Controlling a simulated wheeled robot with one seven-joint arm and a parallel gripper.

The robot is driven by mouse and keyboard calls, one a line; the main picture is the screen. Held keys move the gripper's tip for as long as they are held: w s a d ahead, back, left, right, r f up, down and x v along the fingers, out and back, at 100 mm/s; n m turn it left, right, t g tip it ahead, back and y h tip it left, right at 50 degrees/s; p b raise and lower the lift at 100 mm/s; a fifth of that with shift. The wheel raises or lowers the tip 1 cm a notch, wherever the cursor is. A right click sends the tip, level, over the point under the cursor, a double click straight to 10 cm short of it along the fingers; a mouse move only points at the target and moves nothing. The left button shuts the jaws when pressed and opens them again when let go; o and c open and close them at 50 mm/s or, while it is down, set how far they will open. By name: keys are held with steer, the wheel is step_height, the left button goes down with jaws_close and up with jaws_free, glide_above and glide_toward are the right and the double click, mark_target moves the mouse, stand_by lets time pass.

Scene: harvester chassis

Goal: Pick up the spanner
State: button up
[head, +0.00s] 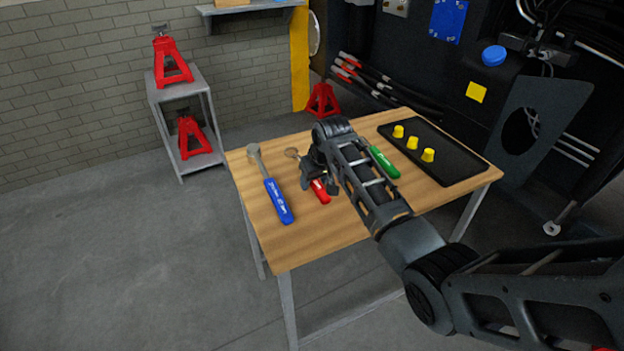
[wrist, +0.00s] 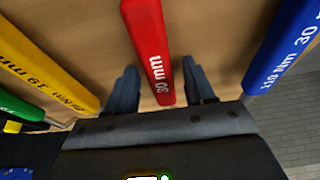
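A spanner with a red handle (head: 320,191) marked "30 mm" lies on the wooden table, its metal head (head: 292,153) toward the far left. My gripper (head: 318,180) is over it and hides part of it in the head view. In the wrist view the red handle (wrist: 149,40) runs between the two fingers of my open gripper (wrist: 160,80), with a gap on each side. I cannot tell how high the fingers are above the table.
A blue-handled tool (head: 278,202) lies left of the spanner. A green-handled tool (head: 384,162) lies to the right. The wrist view also shows a yellow handle (wrist: 45,75). A black tray (head: 455,163) with yellow caps (head: 413,142) lies at the table's right. The wooden table's (head: 300,255) front is bare.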

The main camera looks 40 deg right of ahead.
jaws_close()
stand_by(0.3)
stand_by(0.3)
steer(key=shift+r, duration=0.45)
steer(key=r, duration=0.2)
steer(key=s+r, duration=0.1)
steer(key=shift+d+r, duration=0.2)
steer(key=shift+r, duration=0.2)
steer(key=s+d+r, duration=0.3)
steer(key=s+r, duration=0.3)
steer(key=s, duration=0.4)
steer(key=shift+d+r+b, duration=0.25)
steer(key=shift+d+b, duration=0.05)
steer(key=shift+b, duration=0.15)
steer(key=shift+c, duration=1.9)
jaws_free()
jaws_close()
